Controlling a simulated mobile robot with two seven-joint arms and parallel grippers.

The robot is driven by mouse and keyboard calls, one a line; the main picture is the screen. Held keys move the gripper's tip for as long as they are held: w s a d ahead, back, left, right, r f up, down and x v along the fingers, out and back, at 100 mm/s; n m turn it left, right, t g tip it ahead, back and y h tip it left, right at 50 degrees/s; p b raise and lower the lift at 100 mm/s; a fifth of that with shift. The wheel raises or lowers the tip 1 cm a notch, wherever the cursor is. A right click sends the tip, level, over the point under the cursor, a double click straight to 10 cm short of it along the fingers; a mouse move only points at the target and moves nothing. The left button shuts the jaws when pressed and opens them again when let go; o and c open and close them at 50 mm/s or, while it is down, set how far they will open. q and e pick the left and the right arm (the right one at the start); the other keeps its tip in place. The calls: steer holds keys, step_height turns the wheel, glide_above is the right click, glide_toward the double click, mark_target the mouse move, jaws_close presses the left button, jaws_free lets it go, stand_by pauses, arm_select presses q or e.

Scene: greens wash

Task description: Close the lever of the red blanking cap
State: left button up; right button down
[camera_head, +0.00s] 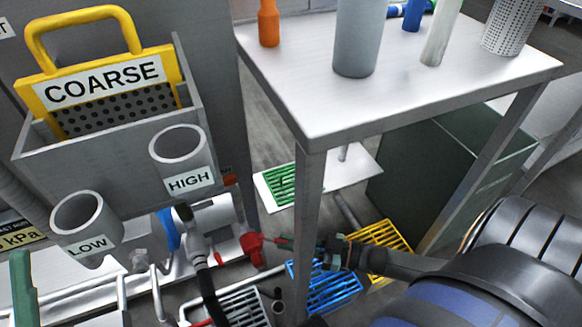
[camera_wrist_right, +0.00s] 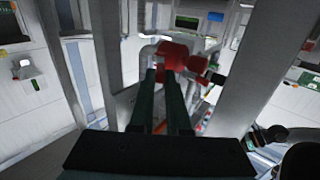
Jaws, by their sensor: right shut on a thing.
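The red blanking cap (camera_head: 253,247) sits low beside the metal pipework, left of the table leg. My right gripper (camera_head: 283,242) reaches in from the right, its fingertips at the cap's right side. In the right wrist view the red cap (camera_wrist_right: 172,55) is just beyond the two dark fingertips (camera_wrist_right: 161,78), with a smaller red part (camera_wrist_right: 198,64) to its right. The fingers are shut on the cap's lever, which they mostly hide; its exact angle cannot be told.
A white table (camera_head: 400,90) stands over the area, its front leg (camera_head: 309,230) close to my right gripper. Blue (camera_head: 325,288) and yellow (camera_head: 383,250) grates lie below. A blue-handled valve (camera_head: 168,232) and a black hose (camera_head: 210,295) are left of the cap.

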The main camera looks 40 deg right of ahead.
steer(key=shift+s+a+m+t+h+p, duration=0.2)
steer(key=shift+m+t+h+p, duration=0.2)
steer(key=shift+h+p, duration=0.15)
steer(key=shift+s+a+m+t+h+p, duration=0.15)
steer(key=shift+m+t+h+p, duration=0.15)
steer(key=shift+m+h+p, duration=0.2)
steer(key=shift+w, duration=0.1)
steer(key=c, duration=0.9)
jaws_free()
